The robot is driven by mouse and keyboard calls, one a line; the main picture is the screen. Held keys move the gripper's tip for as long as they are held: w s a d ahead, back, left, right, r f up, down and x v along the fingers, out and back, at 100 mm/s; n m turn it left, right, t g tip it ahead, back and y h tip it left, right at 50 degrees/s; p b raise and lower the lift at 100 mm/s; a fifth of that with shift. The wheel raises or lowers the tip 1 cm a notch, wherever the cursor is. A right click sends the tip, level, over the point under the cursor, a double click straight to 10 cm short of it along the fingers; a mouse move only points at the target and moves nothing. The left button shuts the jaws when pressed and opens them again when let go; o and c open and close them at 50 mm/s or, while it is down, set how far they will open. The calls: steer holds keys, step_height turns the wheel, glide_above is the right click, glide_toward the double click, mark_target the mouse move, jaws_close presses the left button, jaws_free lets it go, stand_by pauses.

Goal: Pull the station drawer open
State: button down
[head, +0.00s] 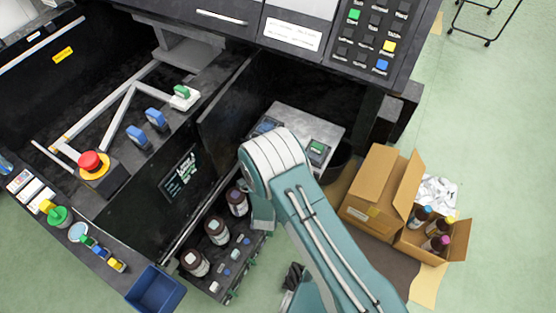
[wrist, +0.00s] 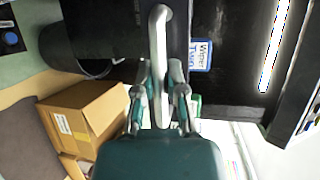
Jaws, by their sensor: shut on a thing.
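In the wrist view, a silver bar handle (wrist: 158,40) stands out from a dark panel (wrist: 105,22), which looks like the drawer front. My gripper (wrist: 161,72) has its two fingers on either side of this handle and is shut on it. A blue-edged label starting with "Wiper" (wrist: 201,55) is beside the handle on the right. In the head view my arm covers the gripper and handle. The grey station unit (head: 300,122) with blue and green parts shows just behind my wrist. How far the drawer stands out cannot be told.
A rack of brown ink bottles (head: 217,231) is left of my arm. An open cardboard box (head: 375,190) and a smaller box with bottles (head: 408,243) are on the right. A blue bin (head: 154,289) is at lower left. Green floor is free at far right.

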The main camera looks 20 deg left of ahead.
steer(key=shift+s+d+f, duration=0.1)
steer(key=shift+s+f, duration=0.15)
steer(key=shift+s, duration=0.05)
steer(key=c, duration=0.8)
jaws_free()
steer(key=shift+o, duration=0.6)
steer(key=shift+w, duration=0.1)
steer(key=shift+r, duration=0.1)
steer(key=v, duration=1.1)
steer(key=shift+s, duration=0.4)
